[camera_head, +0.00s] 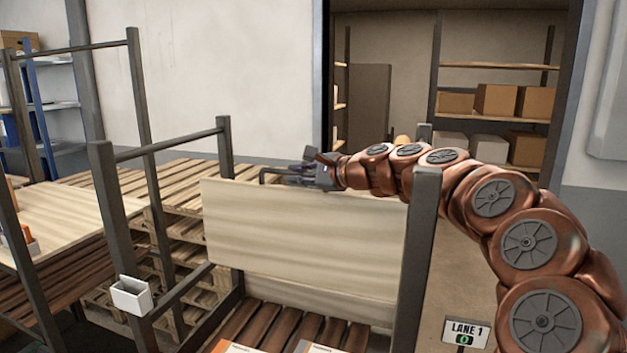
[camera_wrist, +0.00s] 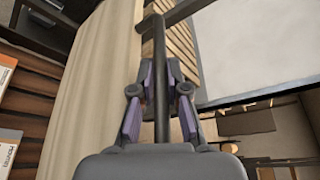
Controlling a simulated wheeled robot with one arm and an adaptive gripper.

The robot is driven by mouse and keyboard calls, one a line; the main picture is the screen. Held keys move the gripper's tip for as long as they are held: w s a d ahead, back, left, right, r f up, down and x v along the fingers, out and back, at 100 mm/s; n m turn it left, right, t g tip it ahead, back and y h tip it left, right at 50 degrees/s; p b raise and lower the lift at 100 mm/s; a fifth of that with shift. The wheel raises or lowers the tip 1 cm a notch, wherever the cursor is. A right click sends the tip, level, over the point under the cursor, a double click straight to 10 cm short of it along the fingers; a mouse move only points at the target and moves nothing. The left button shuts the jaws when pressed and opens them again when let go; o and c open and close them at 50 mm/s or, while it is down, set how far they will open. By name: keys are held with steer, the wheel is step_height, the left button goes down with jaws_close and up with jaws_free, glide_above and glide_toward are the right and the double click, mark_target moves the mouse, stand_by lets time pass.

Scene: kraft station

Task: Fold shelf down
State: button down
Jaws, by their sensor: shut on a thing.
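The shelf is a pale wooden panel (camera_head: 305,232) standing nearly upright across the dark metal cart frame (camera_head: 421,262) in the head view. It also shows as a pale strip (camera_wrist: 88,85) on the left in the wrist view. My gripper (camera_head: 290,177) is at the top edge of the panel, reaching in from the right. In the wrist view my gripper (camera_wrist: 161,75) has its fingers on both sides of a dark bar (camera_wrist: 158,45) that runs alongside the panel. The fingers are shut on this bar.
A white box (camera_head: 131,296) hangs on the cart's left post. Stacked pallets (camera_head: 165,178) stand behind left. A LANE 1 sign (camera_head: 466,331) is at lower right. Shelving with cartons (camera_head: 497,99) is in the back room.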

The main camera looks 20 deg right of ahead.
steer(key=shift+s+a, duration=0.1)
steer(key=shift+s, duration=0.05)
steer(key=c, duration=1.4)
jaws_free()
steer(key=shift+c, duration=0.2)
steer(key=v, duration=1.2)
steer(key=shift+f, duration=0.1)
